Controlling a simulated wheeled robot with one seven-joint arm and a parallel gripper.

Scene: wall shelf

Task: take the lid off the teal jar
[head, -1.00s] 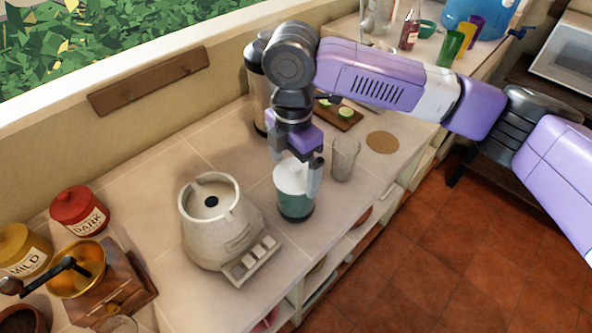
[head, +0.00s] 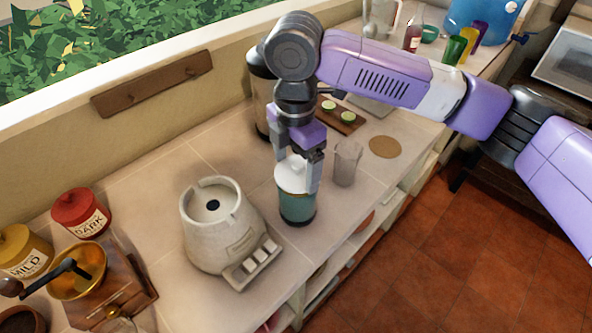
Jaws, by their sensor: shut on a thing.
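The teal jar (head: 297,207) stands upright on the tiled counter, right of the cream blender base. Its white lid (head: 292,177) is at the jar's top. My gripper (head: 297,172) points down over the jar and is shut on the lid, with one finger showing along the lid's right side. I cannot tell whether there is a gap between lid and jar.
The cream blender base (head: 222,230) stands close on the left. A clear glass (head: 346,163) stands close on the right. A dark tall canister (head: 262,95) is behind. A cutting board (head: 341,116) and a round cork mat (head: 386,147) lie farther back. The counter's front edge is near the jar.

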